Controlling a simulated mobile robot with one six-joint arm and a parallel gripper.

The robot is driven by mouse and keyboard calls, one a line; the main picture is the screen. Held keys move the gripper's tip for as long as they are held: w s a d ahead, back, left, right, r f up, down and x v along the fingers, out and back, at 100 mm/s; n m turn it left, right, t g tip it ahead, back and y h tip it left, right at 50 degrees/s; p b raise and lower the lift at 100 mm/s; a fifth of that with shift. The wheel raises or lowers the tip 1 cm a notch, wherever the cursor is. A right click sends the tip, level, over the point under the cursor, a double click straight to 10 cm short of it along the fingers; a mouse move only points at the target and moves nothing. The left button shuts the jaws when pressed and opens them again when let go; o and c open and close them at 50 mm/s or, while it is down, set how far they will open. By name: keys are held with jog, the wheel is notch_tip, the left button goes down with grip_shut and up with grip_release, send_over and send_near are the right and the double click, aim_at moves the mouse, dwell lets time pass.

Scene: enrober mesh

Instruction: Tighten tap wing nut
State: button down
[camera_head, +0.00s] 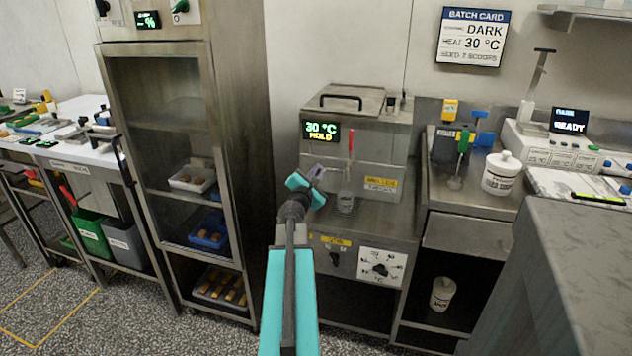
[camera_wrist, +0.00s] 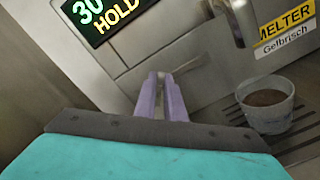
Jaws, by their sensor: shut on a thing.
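The steel melter (camera_head: 375,150) stands on the bench and its display (camera_head: 320,130) reads 30 °C HOLD. My gripper (camera_head: 317,173) is at the melter's front face, below the display and left of the red tap handle (camera_head: 350,145). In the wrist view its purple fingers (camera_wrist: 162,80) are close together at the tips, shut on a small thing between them. That thing, at the place of the tap wing nut, is mostly hidden by the fingers. Part of the tap (camera_wrist: 238,22) shows to the right of the fingers.
A cup (camera_wrist: 268,105) of brown chocolate stands on the drip grate, right of my gripper; it also shows in the head view (camera_head: 345,201). A tall steel cabinet (camera_head: 240,160) is on the left. A green-handled tool (camera_head: 461,145) and a white tub (camera_head: 502,173) are on the right.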

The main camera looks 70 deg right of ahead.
jog(key=m+b, duration=0.3)
jog(key=b, duration=0.1)
jog(key=f+m+b, duration=0.1)
jog(key=m+b, duration=0.2)
jog(key=b, duration=0.1)
jog(key=shift+s+f, duration=0.15)
jog(key=shift+s, duration=0.05)
jog(key=m+b, duration=0.3)
jog(key=shift+f+b, duration=0.1)
jog(key=shift+b, duration=0.3)
jog(key=shift+m+b, duration=0.3)
jog(key=c, duration=1.8)
grip_release()
jog(key=shift+c, duration=0.2)
jog(key=shift+a, duration=0.1)
